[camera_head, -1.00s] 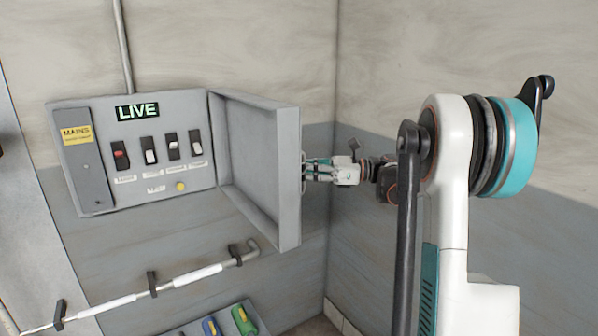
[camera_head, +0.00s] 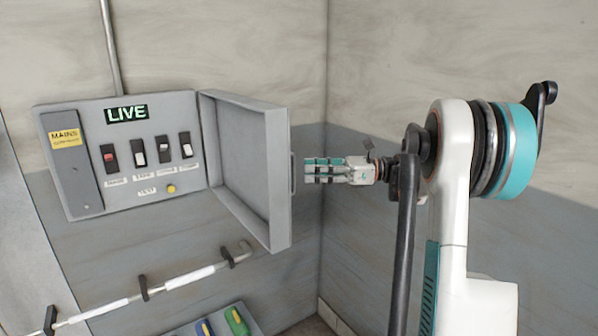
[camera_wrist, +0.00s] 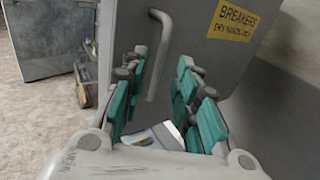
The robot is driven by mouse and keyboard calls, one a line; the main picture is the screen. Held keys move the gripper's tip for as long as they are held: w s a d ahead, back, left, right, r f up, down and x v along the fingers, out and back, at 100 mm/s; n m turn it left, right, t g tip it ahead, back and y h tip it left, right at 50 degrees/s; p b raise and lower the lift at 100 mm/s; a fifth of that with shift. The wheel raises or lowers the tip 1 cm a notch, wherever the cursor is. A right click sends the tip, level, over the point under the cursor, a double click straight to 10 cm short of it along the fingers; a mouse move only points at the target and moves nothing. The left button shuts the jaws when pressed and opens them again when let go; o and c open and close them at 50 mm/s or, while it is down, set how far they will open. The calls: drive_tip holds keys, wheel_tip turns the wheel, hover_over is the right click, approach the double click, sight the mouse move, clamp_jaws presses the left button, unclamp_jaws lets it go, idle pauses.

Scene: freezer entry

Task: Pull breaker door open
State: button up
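The grey breaker door (camera_head: 243,160) stands swung wide open on the right side of the breaker box (camera_head: 150,105). Its handle (camera_head: 292,173) is on the outer face near the free edge, and the wrist view shows this bent grey handle (camera_wrist: 158,58) too. A yellow "BREAKERS" label (camera_wrist: 232,18) is on the door.
The box shows a lit "LIVE" sign (camera_head: 126,113), several switches and a yellow button (camera_head: 171,188). A rod (camera_head: 150,290) with a hooked end hangs on the wall below. Coloured items (camera_head: 236,321) lie at the bottom. The wall corner is behind my gripper.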

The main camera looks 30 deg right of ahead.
drive_tip(key=v, duration=0.6)
idle(0.4)
